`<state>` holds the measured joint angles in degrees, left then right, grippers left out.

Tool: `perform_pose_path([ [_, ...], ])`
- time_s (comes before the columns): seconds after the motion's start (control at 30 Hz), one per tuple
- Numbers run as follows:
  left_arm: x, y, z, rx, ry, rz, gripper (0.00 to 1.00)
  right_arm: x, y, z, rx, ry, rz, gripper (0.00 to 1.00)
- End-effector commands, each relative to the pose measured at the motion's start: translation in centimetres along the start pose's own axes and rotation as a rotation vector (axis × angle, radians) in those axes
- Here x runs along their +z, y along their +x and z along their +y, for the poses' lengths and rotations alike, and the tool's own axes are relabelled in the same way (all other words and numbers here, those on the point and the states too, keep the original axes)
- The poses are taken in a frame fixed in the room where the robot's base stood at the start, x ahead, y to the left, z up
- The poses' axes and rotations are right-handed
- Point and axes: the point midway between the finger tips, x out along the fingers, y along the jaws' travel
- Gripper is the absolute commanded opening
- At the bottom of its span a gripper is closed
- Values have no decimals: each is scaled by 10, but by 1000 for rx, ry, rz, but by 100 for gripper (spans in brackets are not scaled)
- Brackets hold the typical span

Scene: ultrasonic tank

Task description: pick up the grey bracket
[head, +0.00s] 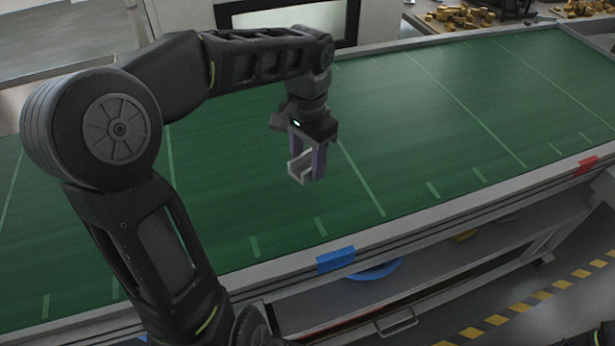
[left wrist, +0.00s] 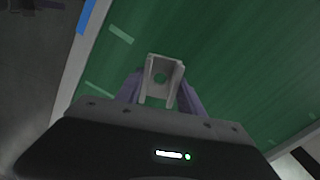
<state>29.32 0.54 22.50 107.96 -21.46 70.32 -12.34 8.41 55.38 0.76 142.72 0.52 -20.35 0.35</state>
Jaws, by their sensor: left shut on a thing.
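The grey bracket (head: 300,167) is a small U-shaped piece. My left gripper (head: 308,170) points down over the green table surface and is shut on the bracket, between its purple fingers. My right gripper is not in view.
The green surface (head: 440,130) with pale lines is otherwise clear around my gripper. Its grey front rim carries a blue marker (head: 336,260) and a red marker (head: 586,165). A shelf with a blue item (head: 376,271) lies below. Brass-coloured parts (head: 462,16) lie beyond the far edge.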

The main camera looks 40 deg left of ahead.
Motion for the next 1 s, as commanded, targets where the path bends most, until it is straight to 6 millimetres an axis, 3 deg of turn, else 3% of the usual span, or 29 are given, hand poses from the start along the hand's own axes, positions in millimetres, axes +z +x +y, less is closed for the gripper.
perform_pose_path([
  [0.1,-1,-18,0,0,1,3,0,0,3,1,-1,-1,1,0],
  [0.27,0,-29,0,1,1,1,0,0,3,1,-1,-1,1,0],
  [0.87,0,-29,0,1,1,0,0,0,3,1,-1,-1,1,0],
  [1.0,-8,-26,5,5,-8,1,0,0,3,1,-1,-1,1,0],
])
